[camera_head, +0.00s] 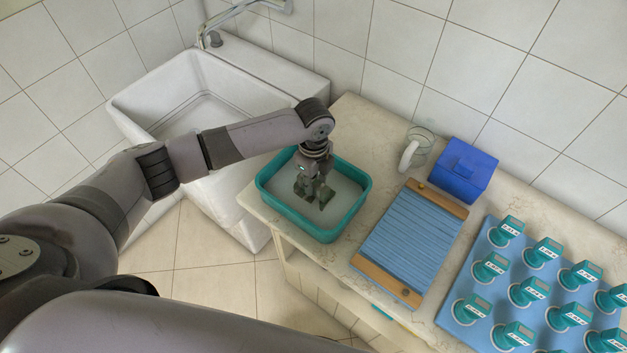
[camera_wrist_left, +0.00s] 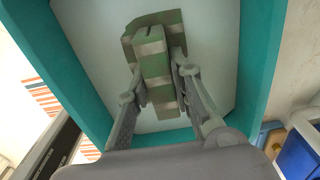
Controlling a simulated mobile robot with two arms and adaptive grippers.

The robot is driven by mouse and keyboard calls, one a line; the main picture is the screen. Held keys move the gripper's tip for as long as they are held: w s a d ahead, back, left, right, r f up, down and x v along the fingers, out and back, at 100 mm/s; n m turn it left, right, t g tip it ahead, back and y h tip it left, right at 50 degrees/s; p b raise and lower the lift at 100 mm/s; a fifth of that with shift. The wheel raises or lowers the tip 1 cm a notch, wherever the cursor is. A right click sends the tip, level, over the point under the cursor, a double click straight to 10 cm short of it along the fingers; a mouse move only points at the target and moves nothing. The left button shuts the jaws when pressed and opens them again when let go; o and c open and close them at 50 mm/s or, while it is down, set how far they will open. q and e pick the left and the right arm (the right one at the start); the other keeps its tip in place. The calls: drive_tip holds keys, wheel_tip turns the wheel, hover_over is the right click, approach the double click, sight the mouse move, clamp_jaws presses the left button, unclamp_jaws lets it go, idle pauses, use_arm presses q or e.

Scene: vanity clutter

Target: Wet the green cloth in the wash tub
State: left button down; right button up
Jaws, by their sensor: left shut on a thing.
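The teal wash tub (camera_head: 347,220) stands on the left end of the counter, with a pale grey surface inside that looks like water. My left gripper (camera_head: 313,188) points down into the tub, within its rim. It is shut on the green cloth (camera_head: 327,196), a small part of which shows dark green beside the fingers. In the left wrist view the cloth (camera_wrist_left: 155,50) is green with pale stripes, folded and pinched between the fingertips of my left gripper (camera_wrist_left: 158,78). The tub's teal wall (camera_wrist_left: 262,60) surrounds it. I cannot tell whether the cloth touches the water.
A white sink (camera_head: 150,95) stands left of the counter. Right of the tub lies a blue ribbed washboard (camera_head: 410,240). Behind it are a glass mug (camera_head: 418,150) and a blue box (camera_head: 462,172). A blue tray (camera_head: 468,285) with several teal-topped items fills the right.

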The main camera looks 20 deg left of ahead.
use_arm(q)
drive_tip(key=shift+r+p, duration=0.5)
drive_tip(key=shift+r, duration=0.05)
wheel_tip(320, 180, up, 5)
drive_tip(key=p, duration=0.5)
drive_tip(key=shift+r, duration=0.15)
drive_tip(key=shift+r+p, duration=0.75)
drive_tip(key=shift+r, duration=0.75)
wheel_tip(320, 180, up, 2)
drive_tip(key=shift+r, duration=0.1)
